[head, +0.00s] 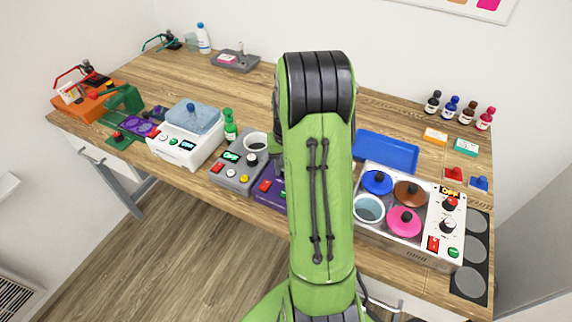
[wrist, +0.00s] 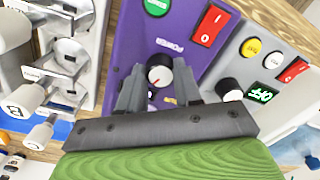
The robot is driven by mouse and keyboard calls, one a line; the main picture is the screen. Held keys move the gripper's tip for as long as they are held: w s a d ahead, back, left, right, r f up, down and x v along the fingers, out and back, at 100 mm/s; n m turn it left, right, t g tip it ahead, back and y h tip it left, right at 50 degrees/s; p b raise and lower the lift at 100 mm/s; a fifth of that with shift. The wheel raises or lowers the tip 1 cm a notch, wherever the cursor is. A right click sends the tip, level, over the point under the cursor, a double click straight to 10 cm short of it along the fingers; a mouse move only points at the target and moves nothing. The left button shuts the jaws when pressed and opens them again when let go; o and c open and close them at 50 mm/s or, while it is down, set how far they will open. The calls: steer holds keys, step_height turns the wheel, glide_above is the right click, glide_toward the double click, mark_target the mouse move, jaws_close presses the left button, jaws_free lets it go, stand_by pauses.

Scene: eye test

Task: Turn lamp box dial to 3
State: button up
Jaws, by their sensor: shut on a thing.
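A purple box (wrist: 126,40) with a green button (wrist: 157,6), a red switch (wrist: 208,24) and the word POWER fills the middle of the wrist view. Its dial (wrist: 159,74) has a white face with a red mark. I cannot read a number at the mark. My gripper (wrist: 158,80) has its fingers on either side of the dial and is shut on it. In the head view the purple box (head: 270,191) is mostly hidden behind my green arm, and my gripper is hidden there.
A grey box (wrist: 269,64) with a display reading OFF stands close to the right of the purple box in the wrist view. A metal rack (wrist: 66,48) with white-ended parts is close on the left. In the head view, a white unit (head: 405,238) with coloured lids stands right of my arm.

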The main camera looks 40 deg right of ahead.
steer(key=m, duration=0.4)
steer(key=shift+m, duration=0.3)
steer(key=m, duration=0.4)
steer(key=shift+w, duration=0.1)
steer(key=shift+m, duration=0.3)
steer(key=o, duration=1)
steer(key=shift+o, duration=0.2)
steer(key=shift+r, duration=0.1)
step_height(320, 180, up, 16)
steer(key=p, duration=0.3)
steer(key=shift+s+f, duration=0.2)
steer(key=shift+s, duration=0.15)
steer(key=shift+a, duration=0.15)
